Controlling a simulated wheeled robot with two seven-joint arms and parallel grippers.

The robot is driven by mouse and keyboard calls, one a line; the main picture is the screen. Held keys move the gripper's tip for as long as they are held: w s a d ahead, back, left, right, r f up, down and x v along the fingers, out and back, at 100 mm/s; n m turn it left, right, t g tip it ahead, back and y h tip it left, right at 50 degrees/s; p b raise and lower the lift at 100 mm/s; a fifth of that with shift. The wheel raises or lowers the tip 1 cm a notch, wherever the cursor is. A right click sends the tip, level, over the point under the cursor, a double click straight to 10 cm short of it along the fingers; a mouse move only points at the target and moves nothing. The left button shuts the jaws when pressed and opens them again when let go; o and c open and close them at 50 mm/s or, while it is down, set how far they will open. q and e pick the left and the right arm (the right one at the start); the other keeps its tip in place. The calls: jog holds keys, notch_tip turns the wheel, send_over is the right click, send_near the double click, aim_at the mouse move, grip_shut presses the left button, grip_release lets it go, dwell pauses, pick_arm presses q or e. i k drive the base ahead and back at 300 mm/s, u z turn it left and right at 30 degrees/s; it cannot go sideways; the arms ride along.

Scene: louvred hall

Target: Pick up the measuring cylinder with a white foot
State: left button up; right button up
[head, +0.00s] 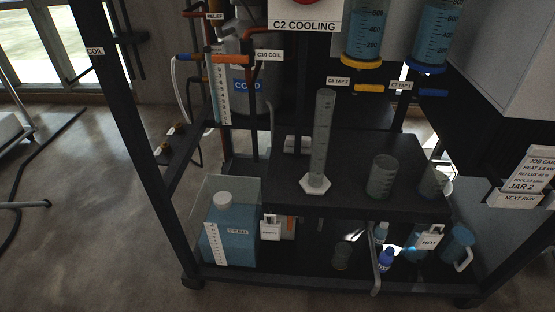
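The measuring cylinder (321,142) stands upright on the dark middle shelf (345,206) of a black frame in the head view. It is tall, clear and graduated, with a white six-sided foot (315,185) near the shelf's front edge. It looks empty. Neither of my grippers shows in the head view, and nothing is holding the cylinder.
Right of the cylinder stand a clear beaker (381,178) and another glass vessel (432,182). A blue feed tank (229,242) sits lower left. Small bottles and a blue jug (457,245) are on the lower shelf. Reservoirs with taps (369,88) hang at upper right.

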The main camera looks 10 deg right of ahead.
aim_at(314, 182)
jog(key=u, duration=1.6)
jog(key=i, duration=1.35)
jog(key=z, duration=2.35)
